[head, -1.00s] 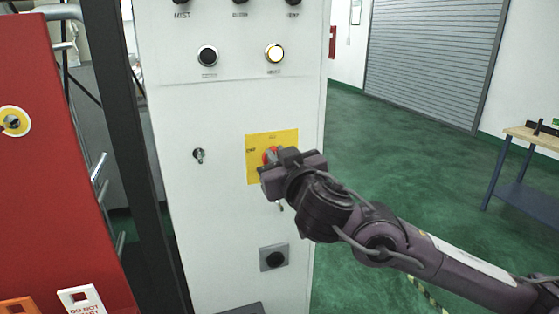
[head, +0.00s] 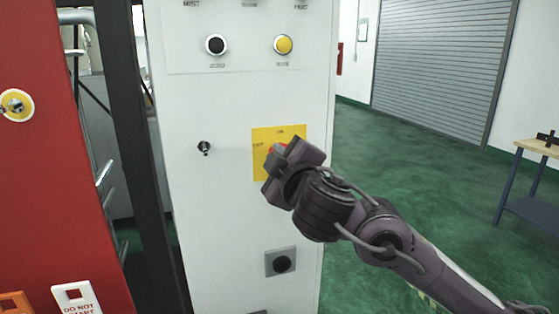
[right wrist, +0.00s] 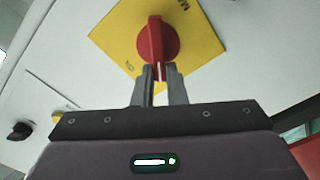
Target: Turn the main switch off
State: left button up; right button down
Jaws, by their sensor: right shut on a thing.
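The main switch is a red rotary knob on a square yellow plate (head: 262,160) on the white cabinet front. In the head view only a bit of red (head: 277,149) shows beside my right gripper (head: 279,158), which covers most of it. In the right wrist view the red knob (right wrist: 154,38) is plain, and my right gripper's fingers (right wrist: 158,72) are shut on the end of its handle, which has a white mark. The handle lies slanted to the plate's edges, its marked end toward a plate corner. My left gripper is out of view.
The cabinet has a yellow button lamp (head: 283,45), a black button (head: 216,45), a keyhole (head: 204,148) and a black round fitting (head: 282,263). A red panel (head: 50,180) stands at left. Open green floor and a workbench (head: 540,148) lie at right.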

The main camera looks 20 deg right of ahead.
jog(key=shift+f+n, duration=0.1)
jog(key=shift+n, duration=0.4)
jog(key=c, duration=1.5)
grip_release()
jog(key=shift+o, duration=0.2)
jog(key=s, duration=0.7)
jog(key=shift+s+p, duration=0.4)
jog(key=shift+p, duration=0.05)
jog(key=shift+d, duration=0.1)
